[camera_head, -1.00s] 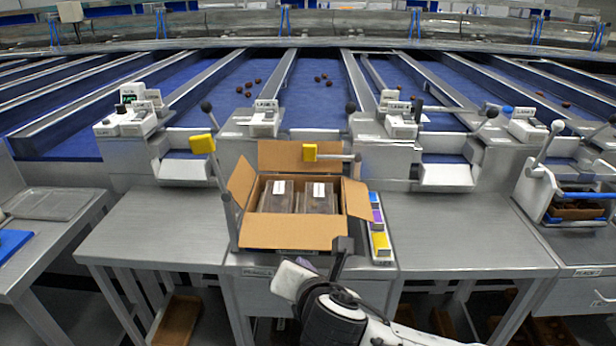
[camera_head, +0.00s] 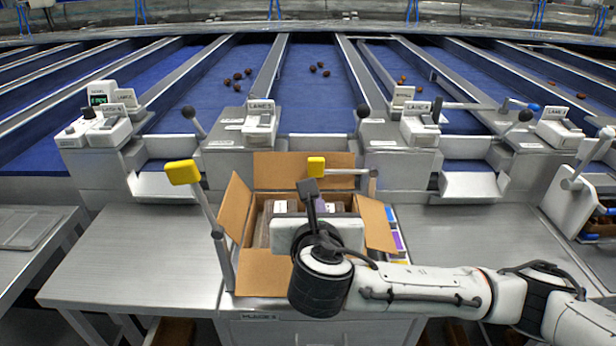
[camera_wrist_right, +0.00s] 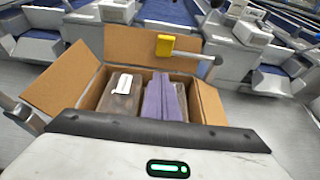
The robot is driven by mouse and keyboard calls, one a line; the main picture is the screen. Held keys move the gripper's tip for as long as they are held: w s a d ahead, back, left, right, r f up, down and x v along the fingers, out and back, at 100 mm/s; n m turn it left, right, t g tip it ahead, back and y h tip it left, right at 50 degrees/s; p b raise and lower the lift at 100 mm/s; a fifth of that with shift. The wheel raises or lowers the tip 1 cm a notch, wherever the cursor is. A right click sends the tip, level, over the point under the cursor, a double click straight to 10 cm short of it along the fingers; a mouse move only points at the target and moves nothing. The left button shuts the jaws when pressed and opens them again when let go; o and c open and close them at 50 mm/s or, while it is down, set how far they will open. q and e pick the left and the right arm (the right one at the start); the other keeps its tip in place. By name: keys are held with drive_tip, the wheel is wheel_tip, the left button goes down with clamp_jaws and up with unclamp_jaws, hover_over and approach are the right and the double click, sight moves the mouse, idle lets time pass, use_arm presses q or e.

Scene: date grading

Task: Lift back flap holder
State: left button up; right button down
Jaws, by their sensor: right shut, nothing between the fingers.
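The back flap holder is a metal rod with a yellow block (camera_head: 316,167) at its left end. It lies level across the front of the raised back flap (camera_head: 275,165) of a cardboard box (camera_head: 232,215). It also shows in the right wrist view (camera_wrist_right: 165,45), beyond my fingers. My right gripper (camera_head: 308,188) is shut and empty above the box, just in front of and below the yellow block, apart from it as far as I can tell. Its fingers (camera_wrist_right: 165,95) point toward the back flap. Dark packs with white labels in the box are partly hidden. My left gripper is out of view.
A second yellow-ended lever (camera_head: 183,172) stands tilted at the box's left. Coloured packs (camera_head: 396,238) lie right of the box, partly behind my arm. Bare steel tables (camera_head: 130,250) lie on both sides. Lane boxes and blue belts are behind.

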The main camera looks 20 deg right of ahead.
drive_tip(key=shift+s+r, duration=0.2)
drive_tip(key=shift+s, duration=0.25)
drive_tip(key=x, duration=1)
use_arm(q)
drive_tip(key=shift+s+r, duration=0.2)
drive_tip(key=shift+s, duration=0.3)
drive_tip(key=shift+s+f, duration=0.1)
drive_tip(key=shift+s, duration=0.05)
